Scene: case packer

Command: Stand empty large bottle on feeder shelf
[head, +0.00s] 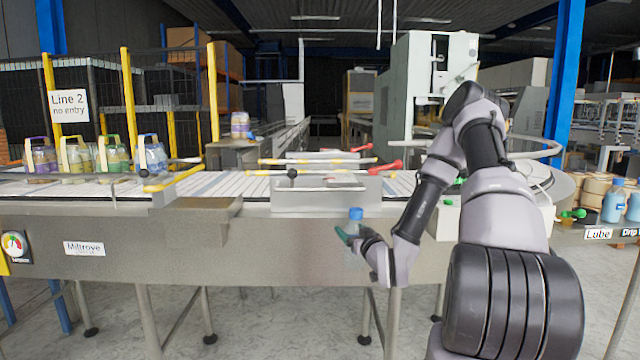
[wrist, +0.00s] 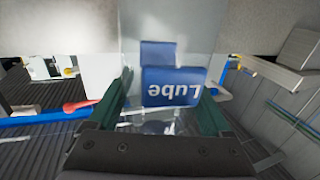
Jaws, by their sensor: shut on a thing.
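My gripper (head: 348,237) is low in front of the conveyor, right of the middle of the head view. It is shut on a clear bottle with a blue cap (head: 356,214). The bottle looks upright, and its body is mostly hidden by the gripper. In the wrist view, the two green fingers (wrist: 165,105) stand either side of the see-through bottle, whose blue "Lube" label (wrist: 173,88) reads upside down. No shelf is clearly marked as the feeder shelf; a bare grey ledge (head: 190,204) projects from the conveyor front, left of my gripper.
The slatted conveyor (head: 225,184) runs across behind my gripper, with a metal guide box (head: 325,194) and red-ended rods on it. Bottle carriers (head: 115,155) stand at left. At right, blue-capped bottles (head: 613,204) stand on a shelf with a "Lube" tag (head: 598,234).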

